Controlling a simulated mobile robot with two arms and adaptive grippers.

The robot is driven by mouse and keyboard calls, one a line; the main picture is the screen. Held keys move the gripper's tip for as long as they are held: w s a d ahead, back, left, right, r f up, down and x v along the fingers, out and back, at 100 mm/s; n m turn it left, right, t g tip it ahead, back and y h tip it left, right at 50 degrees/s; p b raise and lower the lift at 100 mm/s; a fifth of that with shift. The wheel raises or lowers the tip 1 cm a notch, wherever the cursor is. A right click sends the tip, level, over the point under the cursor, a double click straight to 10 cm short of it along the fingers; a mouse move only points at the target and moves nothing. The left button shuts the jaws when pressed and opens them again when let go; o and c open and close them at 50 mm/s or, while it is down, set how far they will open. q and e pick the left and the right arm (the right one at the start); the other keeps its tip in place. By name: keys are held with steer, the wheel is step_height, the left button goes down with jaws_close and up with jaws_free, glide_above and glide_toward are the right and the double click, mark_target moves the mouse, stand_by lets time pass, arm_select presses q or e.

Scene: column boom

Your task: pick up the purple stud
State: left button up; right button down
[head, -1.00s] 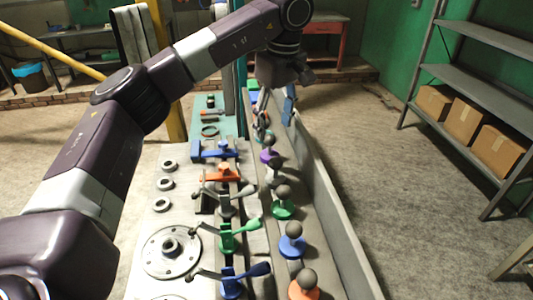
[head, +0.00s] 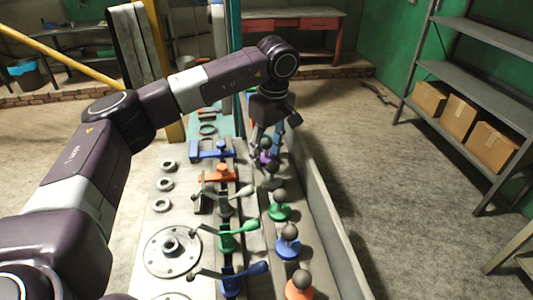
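The purple stud (head: 264,157) stands upright in the row of coloured studs on the grey ledge, toward its far end. It has a purple base and a dark round knob. My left gripper (head: 266,136) points down from above, right over this stud. Its fingers show on either side of the knob, spread apart. I cannot make out any contact with the knob. The gripper body and wrist hide what lies just behind. My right gripper is not in view.
A dark grey stud (head: 271,172), a green stud (head: 279,208), a blue stud (head: 288,246) and an orange stud (head: 299,286) stand nearer in the same row. Toggle clamps (head: 238,236) line the left side. A raised grey wall (head: 325,220) bounds the right.

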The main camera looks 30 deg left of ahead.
arm_select(q)
steer(key=c, duration=0.8)
steer(key=shift+o, duration=0.2)
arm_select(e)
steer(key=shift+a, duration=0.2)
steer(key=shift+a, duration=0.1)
arm_select(q)
steer(key=shift+r, duration=0.15)
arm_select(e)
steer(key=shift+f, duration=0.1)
